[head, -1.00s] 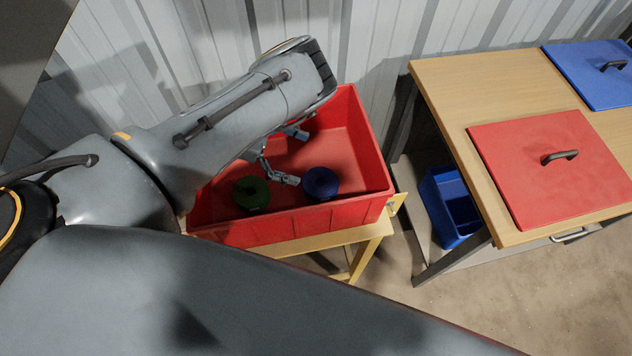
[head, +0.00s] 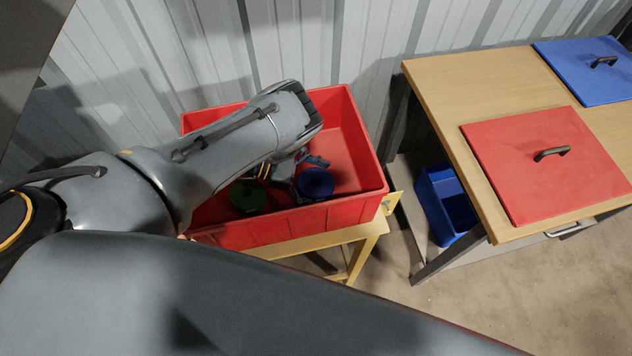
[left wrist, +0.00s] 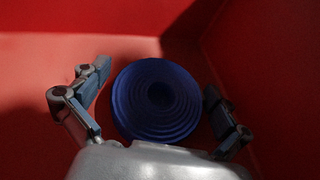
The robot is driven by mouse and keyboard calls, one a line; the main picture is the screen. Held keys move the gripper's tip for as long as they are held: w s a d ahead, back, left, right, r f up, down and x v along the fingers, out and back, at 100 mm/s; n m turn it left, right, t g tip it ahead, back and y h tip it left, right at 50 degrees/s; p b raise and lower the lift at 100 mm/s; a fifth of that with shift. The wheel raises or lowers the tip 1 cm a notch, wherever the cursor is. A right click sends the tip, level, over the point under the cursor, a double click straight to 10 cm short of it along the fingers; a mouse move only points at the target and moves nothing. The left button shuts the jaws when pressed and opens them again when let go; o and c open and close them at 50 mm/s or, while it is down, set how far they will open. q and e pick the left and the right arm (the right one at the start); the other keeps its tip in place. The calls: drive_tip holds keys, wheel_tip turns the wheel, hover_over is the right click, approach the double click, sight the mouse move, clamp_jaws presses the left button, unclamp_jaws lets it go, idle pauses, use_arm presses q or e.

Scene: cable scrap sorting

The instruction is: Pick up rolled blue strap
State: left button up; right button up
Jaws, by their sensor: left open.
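The rolled blue strap (head: 315,183) lies in the red crate (head: 355,200), near its front right part. In the left wrist view the strap (left wrist: 156,100) is a round coil with a dark hole at its middle. My left gripper (head: 304,172) reaches down into the crate at the strap. In the left wrist view my left gripper (left wrist: 160,92) is open, with one finger on each side of the strap. A gap shows between the left finger and the coil; the right finger is closer to it. My right gripper is not in view.
A green roll (head: 248,195) lies in the crate left of the blue strap, partly under my arm. The crate stands on a yellow stand (head: 360,240) against a corrugated wall. A wooden table (head: 450,90) with a red lid (head: 520,185) and a blue lid (head: 590,85) is at right.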

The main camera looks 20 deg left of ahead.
use_arm(q)
drive_tip(key=shift+w+d+f, duration=0.1)
drive_tip(key=shift+d+f, duration=0.05)
drive_tip(key=shift+d, duration=0.2)
drive_tip(key=shift+c, duration=0.4)
drive_tip(key=c, duration=1.2)
